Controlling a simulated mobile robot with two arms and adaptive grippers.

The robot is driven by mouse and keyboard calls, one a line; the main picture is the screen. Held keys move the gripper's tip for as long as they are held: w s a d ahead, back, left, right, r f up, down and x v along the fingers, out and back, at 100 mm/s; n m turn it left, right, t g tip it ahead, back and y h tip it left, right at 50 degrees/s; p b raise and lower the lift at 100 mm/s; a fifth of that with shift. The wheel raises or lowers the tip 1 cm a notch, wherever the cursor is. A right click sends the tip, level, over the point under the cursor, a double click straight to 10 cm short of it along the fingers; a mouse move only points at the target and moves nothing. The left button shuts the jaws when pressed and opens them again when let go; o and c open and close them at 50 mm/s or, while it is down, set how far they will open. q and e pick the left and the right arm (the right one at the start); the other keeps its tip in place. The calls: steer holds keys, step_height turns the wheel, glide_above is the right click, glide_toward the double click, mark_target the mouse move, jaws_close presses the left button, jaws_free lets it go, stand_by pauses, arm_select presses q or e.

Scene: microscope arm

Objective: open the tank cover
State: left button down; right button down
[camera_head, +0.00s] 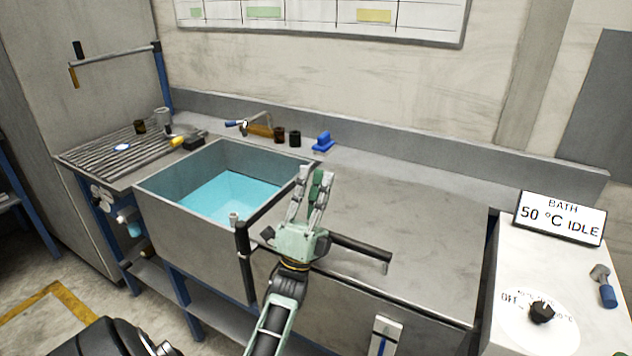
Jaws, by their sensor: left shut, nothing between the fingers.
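The tank cover appears to be the flat grey metal panel (420,225) right of the open basin. It lies level, flush with the counter. A dark bar handle (362,249) with a bent end stands near its front edge; its left part is hidden behind my gripper. My left gripper (310,178) comes up from the bottom and is shut and empty. Its fingers point away, over the panel's left side in the picture; I cannot tell whether they touch it. My right gripper is not in view.
An open basin (165,205) with blue liquid lies to the left. A dark post (243,250) stands at its front right corner. Small jars and a blue item (323,142) stand behind. A control box with a dial (541,312) and sign (560,217) is at right.

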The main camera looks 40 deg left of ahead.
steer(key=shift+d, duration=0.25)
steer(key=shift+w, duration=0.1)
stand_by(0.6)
